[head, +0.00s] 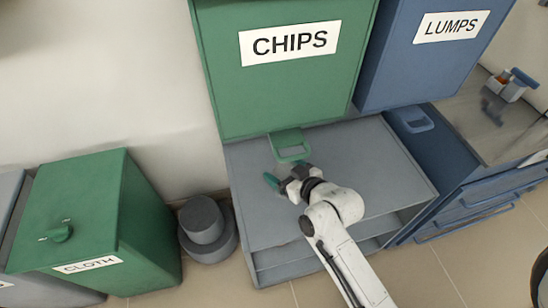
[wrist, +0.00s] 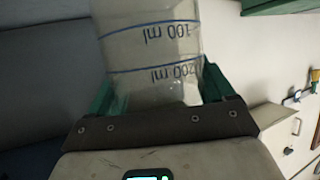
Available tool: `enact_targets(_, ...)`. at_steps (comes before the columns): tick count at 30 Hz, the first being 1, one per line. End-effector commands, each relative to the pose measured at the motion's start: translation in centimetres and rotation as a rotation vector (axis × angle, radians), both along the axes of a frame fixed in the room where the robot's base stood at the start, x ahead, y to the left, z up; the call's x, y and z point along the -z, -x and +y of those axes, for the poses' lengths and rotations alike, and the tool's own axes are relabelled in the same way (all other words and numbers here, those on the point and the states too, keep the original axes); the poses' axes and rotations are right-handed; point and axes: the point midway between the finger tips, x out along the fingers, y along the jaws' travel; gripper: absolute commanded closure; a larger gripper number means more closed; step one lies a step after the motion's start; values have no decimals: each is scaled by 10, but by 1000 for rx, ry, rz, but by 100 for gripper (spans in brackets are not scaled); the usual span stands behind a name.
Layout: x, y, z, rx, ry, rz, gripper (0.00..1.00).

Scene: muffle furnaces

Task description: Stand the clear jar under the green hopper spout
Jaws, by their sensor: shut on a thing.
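The clear jar (wrist: 155,48) fills the upper middle of the wrist view. It has blue lines with 100 ml and 200 ml marks, which read upside down there. My gripper (head: 277,181) is shut on it, with a green finger on each side of it in the wrist view. In the head view the jar is hard to make out. The green hopper (head: 285,95), labelled CHIPS, has a green spout (head: 291,155) at its bottom. My gripper is just in front of and slightly below this spout, over the grey shelf (head: 375,160). The jar's base is hidden.
A blue hopper labelled LUMPS (head: 420,65) with a blue spout (head: 410,122) stands to the right. A green bin labelled CLOTH (head: 95,215) and a dark grey cylinder (head: 201,215) stand at left. The shelf's right part is clear.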

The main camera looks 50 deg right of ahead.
Motion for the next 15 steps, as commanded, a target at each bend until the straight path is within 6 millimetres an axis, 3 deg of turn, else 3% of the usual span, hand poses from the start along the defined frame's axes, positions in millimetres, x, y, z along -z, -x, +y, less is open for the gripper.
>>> enact_targets(3,-2,-26,-18,2,1,-3,62)
enact_targets(13,-2,-85,-58,1,0,-2,62)
enact_targets(15,14,-83,-56,-1,-2,5,62)
